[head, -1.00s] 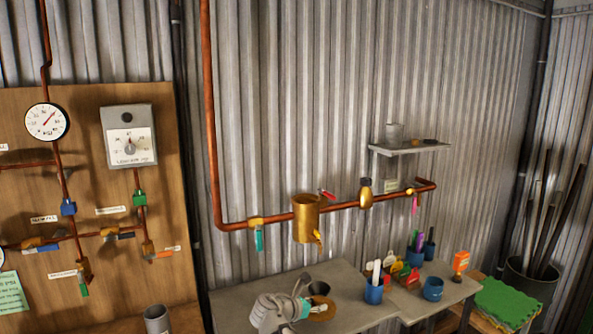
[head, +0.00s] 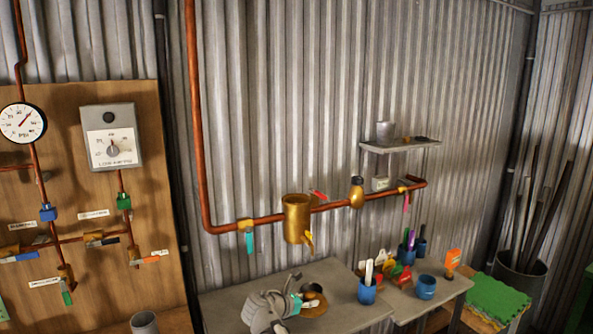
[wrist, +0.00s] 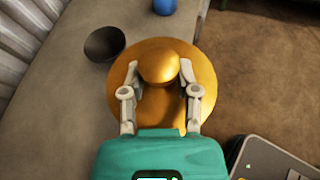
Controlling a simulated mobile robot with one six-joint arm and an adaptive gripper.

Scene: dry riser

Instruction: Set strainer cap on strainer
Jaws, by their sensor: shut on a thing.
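The strainer (head: 297,222) is an upright brass cylinder on the copper pipe, with a small drain tap low on its right side. The strainer cap (head: 314,311) is a round brass disc with a domed knob, at the bench by my gripper (head: 298,301). In the wrist view the cap (wrist: 204,78) lies flat in front of my gripper (wrist: 160,75), whose two fingers are shut on the knob from both sides. I cannot tell whether the cap touches the bench. The strainer stands above the cap, apart from it.
A dark cup (wrist: 103,44) stands just beside the cap. A blue cup (head: 367,291) with sticks is to the right on the grey bench (head: 235,303). The copper pipe (head: 335,206) carries coloured valve levers around the strainer. A small wall shelf (head: 400,146) is at right.

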